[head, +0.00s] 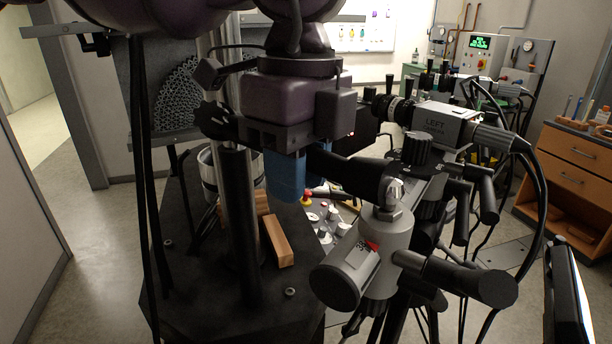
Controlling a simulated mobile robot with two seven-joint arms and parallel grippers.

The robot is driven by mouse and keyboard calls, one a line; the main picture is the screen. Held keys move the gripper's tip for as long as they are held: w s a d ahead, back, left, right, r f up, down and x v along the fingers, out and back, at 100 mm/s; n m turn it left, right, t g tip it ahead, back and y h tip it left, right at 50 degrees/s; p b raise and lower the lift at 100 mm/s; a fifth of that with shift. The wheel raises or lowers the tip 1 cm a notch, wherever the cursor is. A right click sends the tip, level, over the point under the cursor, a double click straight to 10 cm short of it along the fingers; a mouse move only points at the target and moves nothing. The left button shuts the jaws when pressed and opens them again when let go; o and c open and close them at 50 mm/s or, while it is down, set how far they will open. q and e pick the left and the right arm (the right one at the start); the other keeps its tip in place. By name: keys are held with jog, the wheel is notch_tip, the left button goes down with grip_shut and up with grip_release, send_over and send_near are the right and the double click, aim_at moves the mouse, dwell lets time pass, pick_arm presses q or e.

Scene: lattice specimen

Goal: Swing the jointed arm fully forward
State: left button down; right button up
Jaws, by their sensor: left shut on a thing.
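My left gripper (298,172), with a dark purple body and blue fingers, hangs down near the middle of the head view. It is shut on the black jointed arm (350,175), at that arm's left end, which the fingers partly hide. The jointed arm runs right from the fingers to a silver joint (390,197) above a grey cylinder (345,272) with a label and red mark. My right gripper is not in view.
A grey camera marked LEFT (437,122) sits on a stand close behind the joint, with black handles and cables around it. A dark table (205,300) holds a wooden block (278,240) and a steel column. Wooden drawers (570,165) stand at right.

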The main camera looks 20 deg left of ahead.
pick_arm(q)
jog(key=c, duration=0.9)
grip_release()
jog(key=shift+c, duration=0.2)
jog(key=shift+o, duration=0.7)
jog(key=shift+r, duration=0.1)
jog(key=shift+w+r+p, duration=0.1)
jog(key=shift+r+p, duration=0.8)
jog(key=shift+r, duration=0.65)
jog(key=shift+r+p, duration=0.65)
jog(key=shift+r, duration=0.75)
